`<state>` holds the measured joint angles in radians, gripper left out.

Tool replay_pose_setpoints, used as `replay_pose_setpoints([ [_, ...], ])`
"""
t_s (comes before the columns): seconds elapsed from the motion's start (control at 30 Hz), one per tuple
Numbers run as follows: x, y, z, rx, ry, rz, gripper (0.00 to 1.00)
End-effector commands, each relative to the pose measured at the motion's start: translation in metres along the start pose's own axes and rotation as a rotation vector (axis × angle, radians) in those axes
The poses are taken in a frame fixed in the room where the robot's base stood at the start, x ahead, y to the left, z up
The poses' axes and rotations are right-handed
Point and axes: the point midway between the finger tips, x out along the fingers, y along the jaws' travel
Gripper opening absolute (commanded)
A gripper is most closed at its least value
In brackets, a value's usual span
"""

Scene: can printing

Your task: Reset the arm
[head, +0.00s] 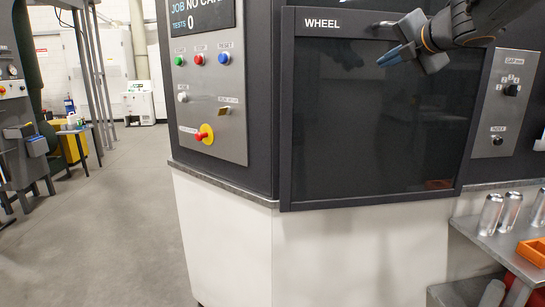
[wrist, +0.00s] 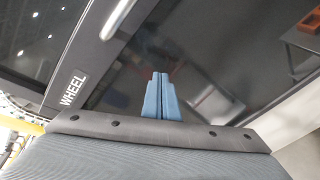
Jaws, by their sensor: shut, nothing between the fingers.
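My gripper (head: 393,56) is at the upper right in the head view, in front of the dark window marked WHEEL (head: 370,130). Its blue fingers point left and slightly down. In the wrist view the two blue fingers (wrist: 158,95) lie side by side, shut, with nothing between them. The window's metal handle (wrist: 117,18) shows beyond the fingertips in the wrist view. It is partly hidden behind my gripper in the head view. I cannot tell whether the fingers touch the window.
A control panel (head: 210,100) with coloured buttons is left of the window. A knob panel (head: 506,100) is to its right. A shelf (head: 490,245) at lower right holds silver cans (head: 490,214) and an orange tray (head: 533,252). The floor (head: 110,220) at left is clear.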

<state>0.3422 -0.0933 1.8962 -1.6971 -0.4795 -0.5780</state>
Motion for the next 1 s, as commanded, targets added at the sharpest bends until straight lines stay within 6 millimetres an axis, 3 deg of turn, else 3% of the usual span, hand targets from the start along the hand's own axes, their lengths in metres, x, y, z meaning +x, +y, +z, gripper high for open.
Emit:
replay_pose_setpoints([
  [0.03,0.012,-0.019,-0.016,0.137,-0.018,-0.018,0.0],
  [0.2,0.035,-0.096,-0.066,0.614,-0.115,-0.137,0.0],
  [0.43,0.026,-0.217,-0.166,1.178,-0.274,-0.415,0.0],
  [0.57,0.002,-0.275,-0.23,1.427,-0.378,-0.597,0.0],
  [0.7,-0.035,-0.326,-0.302,1.651,-0.507,-0.809,0.0],
  [0.9,-0.095,-0.368,-0.386,1.871,-0.692,-1.075,0.0],
  [1.0,-0.114,-0.377,-0.411,1.929,-0.756,-1.157,0.0],
])
